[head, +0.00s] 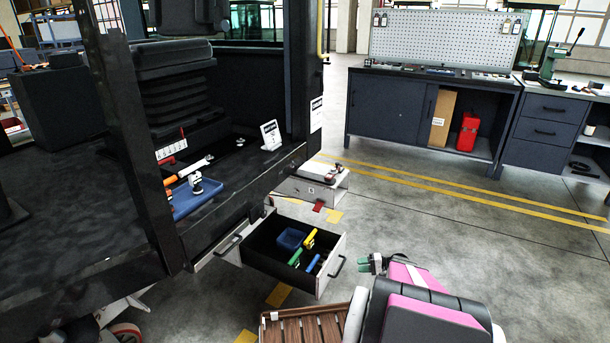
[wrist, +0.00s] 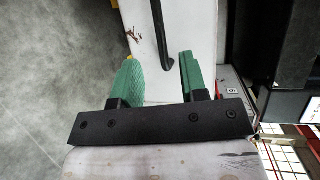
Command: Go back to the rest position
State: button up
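My gripper (head: 369,263) is at the lower middle of the head view, just right of the open drawer and its black handle (head: 337,266). In the wrist view my gripper (wrist: 160,60) has its two green fingers apart with nothing held between them. The black handle (wrist: 157,35) on the white drawer front (wrist: 183,25) shows ahead of the fingers, with its end reaching into the gap in the picture. Contact cannot be told. My arm is folded at the bottom of the head view.
The drawer (head: 283,274) is pulled out and holds a blue bin (head: 290,239) and green, yellow and blue tools. The black cab (head: 90,210) fills the left. Workbenches (head: 420,110) stand at the back; open floor lies right.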

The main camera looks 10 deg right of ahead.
jog(key=s+a+r+n+g+h, duration=0.15)
jog(key=s+a+r+h, duration=0.25)
jog(key=a+r, duration=0.45)
jog(key=s+a+r+n+g+h, duration=0.1)
jog(key=s+a+r+g+h, duration=0.25)
jog(key=a+r, duration=0.5)
jog(key=s+a+r+t+h, duration=0.1)
jog(key=s+r+h, duration=0.3)
jog(key=r, duration=0.4)
jog(key=s+a+r+t+h, duration=0.1)
jog(key=s+a+r+h, duration=0.3)
jog(key=s+r, duration=0.2)
jog(key=shift+s+a+r+n, duration=0.25)
jog(key=shift+r+n, duration=0.2)
jog(key=shift+r, duration=0.4)
